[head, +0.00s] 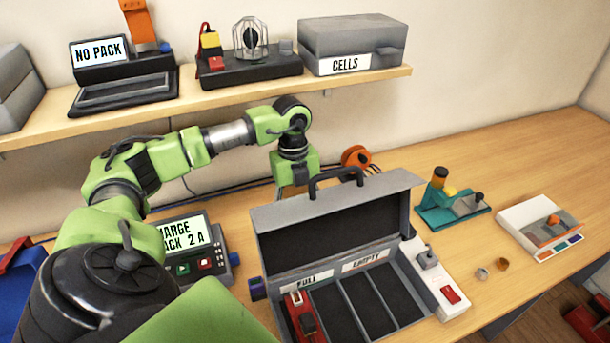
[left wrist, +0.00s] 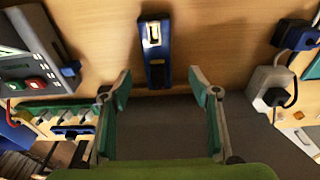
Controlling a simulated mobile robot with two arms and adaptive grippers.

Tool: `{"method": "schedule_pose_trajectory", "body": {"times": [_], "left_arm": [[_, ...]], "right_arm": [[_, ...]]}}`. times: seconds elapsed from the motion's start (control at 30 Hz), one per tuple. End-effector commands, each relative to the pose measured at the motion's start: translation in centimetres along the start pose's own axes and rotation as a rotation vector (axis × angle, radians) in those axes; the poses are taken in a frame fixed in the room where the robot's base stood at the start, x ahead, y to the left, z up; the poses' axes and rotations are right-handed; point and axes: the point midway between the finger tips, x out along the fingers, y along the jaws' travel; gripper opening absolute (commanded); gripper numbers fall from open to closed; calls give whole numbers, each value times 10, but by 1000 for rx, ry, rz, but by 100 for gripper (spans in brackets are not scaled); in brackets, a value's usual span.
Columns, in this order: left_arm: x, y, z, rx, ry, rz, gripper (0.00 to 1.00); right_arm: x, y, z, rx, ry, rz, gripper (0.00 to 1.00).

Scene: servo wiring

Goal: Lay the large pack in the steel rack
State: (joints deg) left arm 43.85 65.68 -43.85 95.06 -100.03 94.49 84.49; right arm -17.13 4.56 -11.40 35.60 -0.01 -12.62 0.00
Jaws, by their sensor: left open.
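In the left wrist view a blue and black pack-like block (left wrist: 155,55) with a pale label lies on the bench, just beyond my fingertips and centred between them. I cannot tell whether it is the large pack. My left gripper (left wrist: 160,82) is open and empty, its teal pads well apart. In the head view my left gripper (head: 293,182) points down behind the case lid, its fingers hidden. A red and black pack (head: 301,316) sits in the FULL side of the open grey case (head: 410,282). I cannot clearly identify a steel rack. My right gripper is out of view.
The raised case lid (head: 335,215) stands in front of my left gripper. A charger (head: 188,250) is to its left, an orange reel (head: 356,157) behind. A teal fixture (head: 453,208) and white tray (head: 540,228) stand right. The shelf (head: 210,92) overhangs the back.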

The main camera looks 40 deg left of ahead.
Motion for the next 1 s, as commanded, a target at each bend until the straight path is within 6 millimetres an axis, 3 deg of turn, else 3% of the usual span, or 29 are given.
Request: {"method": "schedule_pose_trajectory", "body": {"times": [0.53,0.83,0.87,1.0], "left_arm": [[65,4,-3,-3,1,7,56],[72,4,-2,-1,-1,5,56],[72,4,-2,-1,-1,5,50],[72,4,-2,-2,-1,5,14]], "right_arm": [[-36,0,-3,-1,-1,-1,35],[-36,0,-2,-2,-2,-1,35],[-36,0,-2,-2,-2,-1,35],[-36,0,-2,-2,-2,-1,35]]}}
